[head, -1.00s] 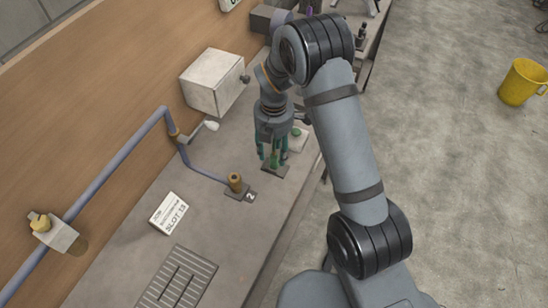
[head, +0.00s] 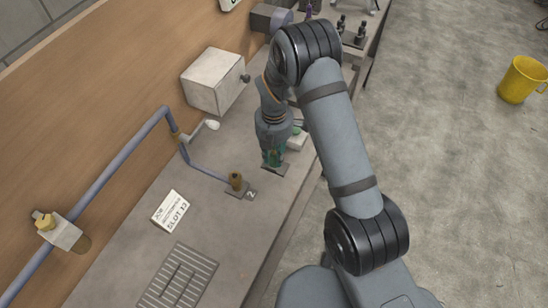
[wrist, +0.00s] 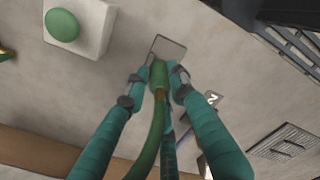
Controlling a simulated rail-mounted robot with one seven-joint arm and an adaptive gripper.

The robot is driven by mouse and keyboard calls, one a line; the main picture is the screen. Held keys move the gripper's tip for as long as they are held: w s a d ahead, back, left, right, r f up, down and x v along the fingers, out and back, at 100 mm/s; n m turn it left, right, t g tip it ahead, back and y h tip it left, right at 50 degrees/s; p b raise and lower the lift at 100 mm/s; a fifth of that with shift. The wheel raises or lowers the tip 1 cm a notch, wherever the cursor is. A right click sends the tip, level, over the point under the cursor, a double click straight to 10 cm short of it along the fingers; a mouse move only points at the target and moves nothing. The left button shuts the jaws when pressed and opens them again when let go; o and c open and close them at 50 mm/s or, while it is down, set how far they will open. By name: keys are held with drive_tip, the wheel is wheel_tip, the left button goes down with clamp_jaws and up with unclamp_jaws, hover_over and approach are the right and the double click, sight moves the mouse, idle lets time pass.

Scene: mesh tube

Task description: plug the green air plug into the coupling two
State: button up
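The green air plug (wrist: 158,76) stands over a small grey plate (wrist: 168,50) on the bench, with its green hose (wrist: 150,140) running back toward the wrist camera. My gripper (head: 273,160) is low over that plate. In the wrist view its teal fingertips (wrist: 159,74) are closed in around the plug on both sides. A third finger lies partly behind the hose. Coupling two (head: 235,182) is a brass-brown upright fitting on a dark plate marked 2, left of and nearer than my gripper in the head view. In the wrist view a finger mostly hides it; its 2 label (wrist: 211,98) shows.
A white box with a green button (wrist: 62,26) sits close beside the plug. A blue-grey pipe (head: 120,150) with a white-handled valve (head: 211,125) leads to coupling two. A SLOT 13 card (head: 170,212) and a slotted grate (head: 178,277) lie nearer. Bench between plug and coupling looks clear.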

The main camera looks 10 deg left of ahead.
clamp_jaws()
drive_tip(key=shift+r+b, duration=0.3)
drive_tip(key=shift+r, duration=0.15)
wheel_tip(320, 180, up, 3)
drive_tip(key=shift+w+a+f+b, duration=0.1)
drive_tip(key=shift+w+f+b, duration=0.1)
drive_tip(key=shift+b, duration=0.45)
drive_tip(key=s+d+r+b, duration=0.3)
drive_tip(key=s+d+r, duration=0.2)
drive_tip(key=d, duration=0.6)
wheel_tip(320, 180, up, 2)
drive_tip(key=shift+r, duration=0.25)
